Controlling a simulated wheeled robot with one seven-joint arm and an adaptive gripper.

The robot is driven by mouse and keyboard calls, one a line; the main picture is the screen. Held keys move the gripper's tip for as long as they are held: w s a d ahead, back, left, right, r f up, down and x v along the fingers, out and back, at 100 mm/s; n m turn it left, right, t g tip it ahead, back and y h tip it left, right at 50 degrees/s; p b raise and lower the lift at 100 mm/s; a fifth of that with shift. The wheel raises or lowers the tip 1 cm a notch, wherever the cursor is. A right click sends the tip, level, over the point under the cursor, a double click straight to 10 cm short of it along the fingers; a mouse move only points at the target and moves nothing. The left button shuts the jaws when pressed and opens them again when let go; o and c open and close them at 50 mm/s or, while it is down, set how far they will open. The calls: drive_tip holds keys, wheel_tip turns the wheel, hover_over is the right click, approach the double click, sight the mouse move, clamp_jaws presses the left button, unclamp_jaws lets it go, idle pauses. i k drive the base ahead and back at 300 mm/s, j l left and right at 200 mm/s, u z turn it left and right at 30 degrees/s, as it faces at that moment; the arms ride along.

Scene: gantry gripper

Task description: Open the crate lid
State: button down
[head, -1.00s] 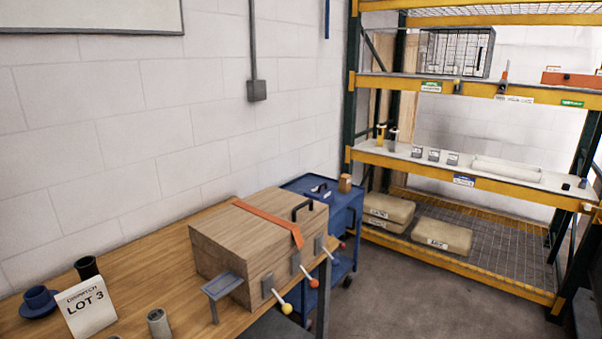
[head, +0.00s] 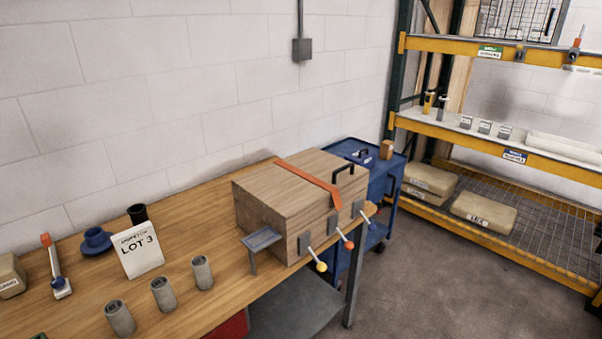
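A wooden crate (head: 266,217) stands on the right end of the wooden workbench, in the head view. Its lid (head: 287,183) is down and closed. An orange strap (head: 310,185) runs across the lid and down the front. A black handle (head: 343,178) is on the lid near its right end. The levers point outward and down. My gripper is not in view.
A blue cart (head: 372,190) is behind the crate. Floor (head: 430,275) at right is clear.

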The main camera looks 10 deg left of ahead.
sight(288, 193)
drive_tip(key=i+u, duration=0.1)
drive_tip(key=u, duration=0.6)
